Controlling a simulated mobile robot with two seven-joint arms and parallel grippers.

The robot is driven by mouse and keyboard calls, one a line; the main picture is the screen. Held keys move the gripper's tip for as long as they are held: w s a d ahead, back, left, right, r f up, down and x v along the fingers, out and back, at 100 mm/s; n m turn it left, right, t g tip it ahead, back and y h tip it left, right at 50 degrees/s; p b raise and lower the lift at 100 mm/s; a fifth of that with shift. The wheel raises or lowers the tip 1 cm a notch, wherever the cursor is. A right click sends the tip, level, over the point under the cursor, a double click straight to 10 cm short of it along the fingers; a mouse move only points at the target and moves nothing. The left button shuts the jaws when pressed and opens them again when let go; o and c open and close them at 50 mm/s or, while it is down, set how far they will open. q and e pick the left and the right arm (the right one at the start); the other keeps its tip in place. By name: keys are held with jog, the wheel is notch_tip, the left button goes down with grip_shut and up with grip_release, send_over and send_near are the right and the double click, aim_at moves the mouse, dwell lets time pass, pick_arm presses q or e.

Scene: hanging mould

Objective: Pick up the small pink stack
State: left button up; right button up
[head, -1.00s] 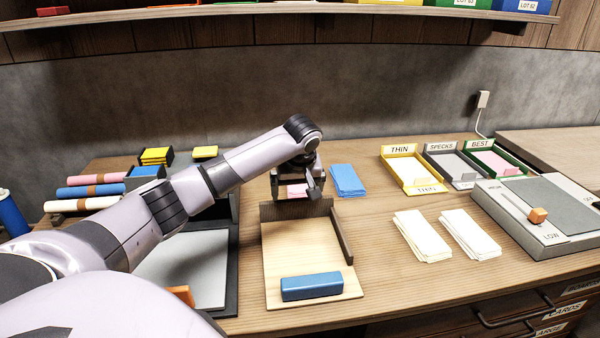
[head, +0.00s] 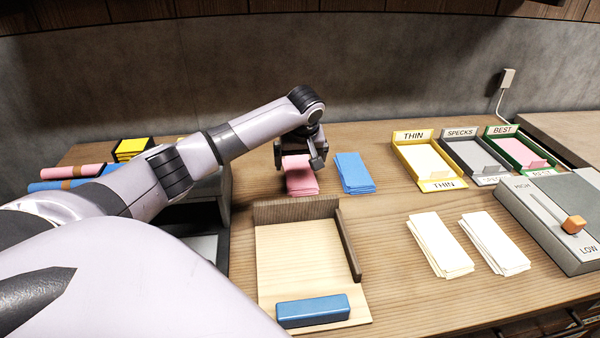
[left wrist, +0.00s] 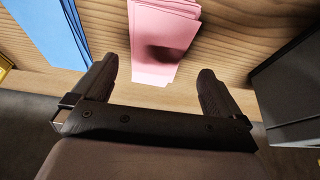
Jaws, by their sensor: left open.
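The small pink stack (head: 300,178) lies on the wooden bench, left of a blue stack (head: 354,173). My left gripper (head: 301,160) is over the far end of the pink stack and hides that end in the head view. In the left wrist view the pink stack (left wrist: 163,40) lies ahead of and between the two open fingers (left wrist: 158,84), with bare wood showing on both sides of it. A dark shadow falls on the pink. The fingers do not touch the stack as far as I can see. My right gripper is not in view.
A wooden tray (head: 290,255) with a blue block (head: 312,311) stands in front of the pink stack. The blue stack is close on the right. Two cream stacks (head: 440,245) and labelled trays (head: 424,160) are further right. A grey wall (head: 400,70) rises behind.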

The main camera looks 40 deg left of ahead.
aim_at(300, 173)
pick_arm(q)
jog(key=x, duration=0.5)
jog(key=shift+w+d+f, duration=0.1)
jog(key=shift+d+f, duration=0.05)
jog(key=shift+d, duration=0.1)
jog(key=c, duration=1.1)
